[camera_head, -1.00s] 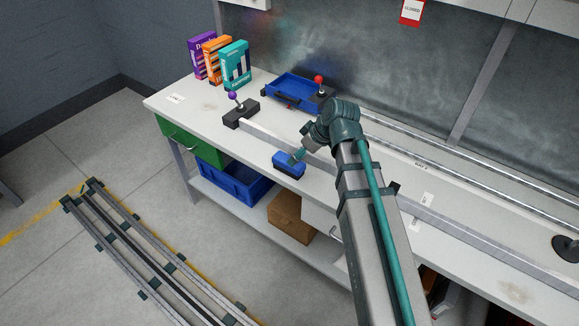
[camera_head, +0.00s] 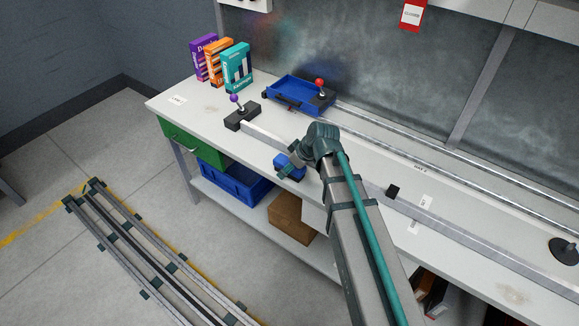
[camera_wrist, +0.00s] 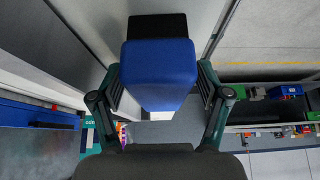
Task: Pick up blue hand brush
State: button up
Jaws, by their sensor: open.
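The blue hand brush (camera_head: 281,160) lies on the workbench near its front edge, partly hidden by my arm's end in the head view. In the wrist view the brush (camera_wrist: 160,70) shows as a blue block with a black part beyond it. My gripper (camera_wrist: 160,88) is open, with one finger on each side of the blue block. I cannot tell whether the fingers touch it. In the head view my gripper (camera_head: 289,171) is small and close over the brush.
On the bench (camera_head: 205,105) stand several boxes (camera_head: 236,67), a blue tray (camera_head: 290,92), a purple-knobbed lever (camera_head: 241,114) and a red-knobbed lever (camera_head: 320,92). A metal rail (camera_head: 450,232) runs along the bench. A blue bin (camera_head: 235,184) and cardboard box (camera_head: 288,216) stand below.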

jog(key=c, duration=1.4)
jog(key=shift+r, duration=0.15)
jog(key=shift+c, duration=0.2)
jog(key=shift+r+b, duration=0.35)
jog(key=shift+r, duration=0.2)
jog(key=s+d+r+b, duration=0.4)
jog(key=s+r+b, duration=0.2)
jog(key=s+r, duration=0.5)
jog(key=shift+s+r+b, duration=0.2)
jog(key=shift+s+b, duration=0.15)
jog(key=shift+s, duration=0.85)
jog(key=shift+r, duration=0.1)
